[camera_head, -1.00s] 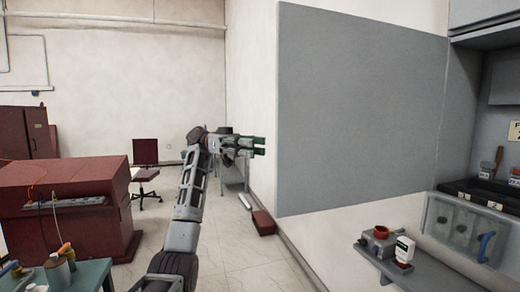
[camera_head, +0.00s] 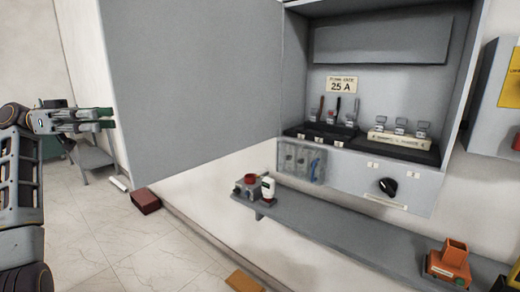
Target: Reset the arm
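My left arm rises at the left edge of the head view. My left gripper (camera_head: 106,118) points right, with its dark green-tipped fingers seen nearly edge-on. I see nothing held in it, and whether the fingers are apart is hard to make out. It appears in front of the left edge of the open grey cabinet door (camera_head: 195,80), with no visible contact. My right arm and gripper are not in view.
The open cabinet holds several fuse-like parts (camera_head: 400,125) and a "25 A" label (camera_head: 342,85). A dark red box (camera_head: 145,200) lies on the floor.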

